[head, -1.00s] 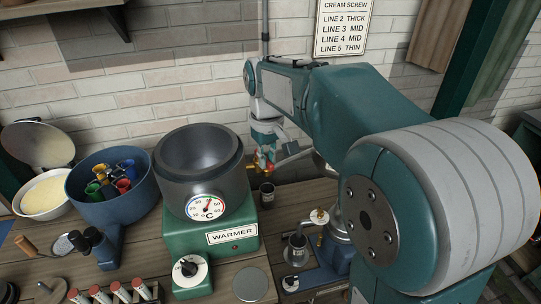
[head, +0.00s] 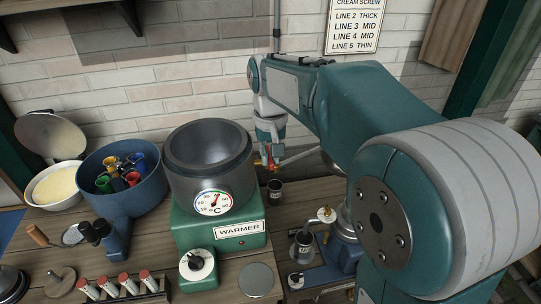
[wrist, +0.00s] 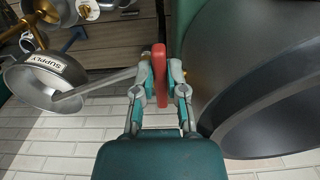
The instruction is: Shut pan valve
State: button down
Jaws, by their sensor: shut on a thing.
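The pan (head: 208,180) is a dark round vessel on the green warmer (head: 238,238), with a temperature dial (head: 212,203) on its front. The pan's dark wall also fills the right of the wrist view (wrist: 255,100). The pan valve's red handle (wrist: 160,75) stands upright in the wrist view, beside the pan. My gripper (wrist: 160,80) is shut on the red handle, one finger on each side. In the head view my gripper (head: 268,157) is small, just right of the pan. The valve's body is mostly hidden, so I cannot tell its setting.
A grey supply vessel (wrist: 32,95) with a long spout (wrist: 95,84) reaches close to my gripper's left in the wrist view. A small dark cup (head: 275,190) stands below the valve. A blue bowl of coloured pieces (head: 122,200) is left of the warmer. A brick wall stands behind.

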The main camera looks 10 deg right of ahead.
aim_at(269, 158)
jog(key=c, duration=0.7)
grip_release()
jog(key=shift+a, duration=0.1)
notch_tip(269, 158, up, 12)
jog(key=shift+a+f, duration=0.1)
jog(key=s+d+f+t, duration=0.1)
jog(key=s+f+t, duration=0.1)
jog(key=s+f, duration=0.2)
jog(key=s+d+f+t, duration=0.1)
jog(key=s+f, duration=0.3)
jog(key=s, duration=0.5)
jog(key=s+d+f+t, duration=0.2)
jog(key=s+f, duration=0.2)
jog(key=s, duration=0.3)
jog(key=shift+s+d+f+t, duration=0.2)
jog(key=shift+s+d+t, duration=0.1)
jog(key=shift+s+d, duration=0.05)
